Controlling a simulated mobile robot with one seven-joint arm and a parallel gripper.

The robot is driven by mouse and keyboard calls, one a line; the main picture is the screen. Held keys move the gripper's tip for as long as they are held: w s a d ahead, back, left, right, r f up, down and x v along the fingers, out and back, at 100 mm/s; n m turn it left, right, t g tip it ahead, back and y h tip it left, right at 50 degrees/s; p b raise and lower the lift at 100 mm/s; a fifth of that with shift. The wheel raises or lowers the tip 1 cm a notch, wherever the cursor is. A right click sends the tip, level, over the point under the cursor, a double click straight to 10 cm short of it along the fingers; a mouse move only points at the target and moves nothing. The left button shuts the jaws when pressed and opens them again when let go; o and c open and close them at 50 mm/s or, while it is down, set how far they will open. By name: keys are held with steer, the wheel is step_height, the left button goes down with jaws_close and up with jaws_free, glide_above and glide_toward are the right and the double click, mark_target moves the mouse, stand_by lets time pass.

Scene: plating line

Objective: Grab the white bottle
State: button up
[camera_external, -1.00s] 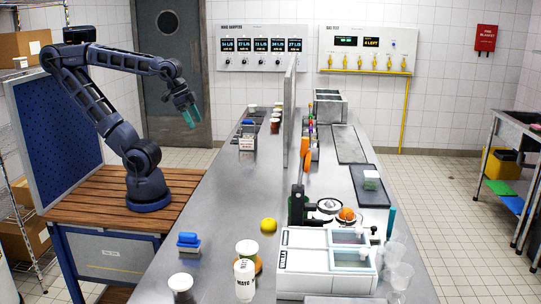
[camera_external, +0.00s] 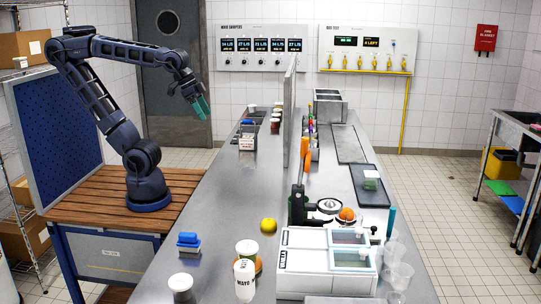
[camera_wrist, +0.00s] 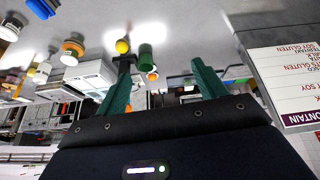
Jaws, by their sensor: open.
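The white bottle (camera_external: 244,281), lettered MAYO, stands upright near the front of the steel counter in the external view. My gripper (camera_external: 200,108) is raised at the far left side of the counter, well away from the bottle. In the wrist view its two green fingers (camera_wrist: 162,80) are spread with nothing between them at close range. I cannot tell the bottle surely among the small, tilted things in the wrist view.
A white-lidded jar (camera_external: 181,284) stands left of the bottle. A blue-topped block (camera_external: 188,242) and a yellow ball-shaped item (camera_external: 268,225) lie farther back. A white machine (camera_external: 303,266) stands to the right. The counter's left middle (camera_external: 215,205) is clear.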

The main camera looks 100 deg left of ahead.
steer(key=w+d+f+n+t+h, duration=0.15)
steer(key=w+d+f, duration=0.35)
steer(key=w+d, duration=0.5)
steer(key=w+d+f+n+t+h, duration=0.1)
steer(key=w+d+f+n+h, duration=0.35)
steer(key=d, duration=1.05)
steer(key=w+d+f+n+h, duration=0.1)
steer(key=w+d+f+n, duration=0.1)
steer(key=d, duration=0.6)
steer(key=w+d+f+n+h, duration=0.1)
steer(key=d+f, duration=0.1)
steer(key=d, duration=0.5)
steer(key=s+d+r+n+t+h, duration=0.1)
steer(key=d+r+n+t+h, duration=0.1)
steer(key=d+r+n+h, duration=0.5)
steer(key=w+d+r+n+t+y, duration=0.1)
steer(key=d+r+n+t+y, duration=0.2)
steer(key=r+n, duration=0.55)
steer(key=n, duration=0.2)
glide_toward(250, 275)
steer(key=shift+h, duration=0.4)
steer(key=shift+f+x, duration=0.15)
steer(key=shift+x, duration=2.2)
steer(key=shift+f+x, duration=0.2)
steer(key=shift+x, duration=2.1)
steer(key=shift+w+a, duration=0.1)
steer(key=shift+w, duration=0.05)
steer(key=c, duration=0.8)
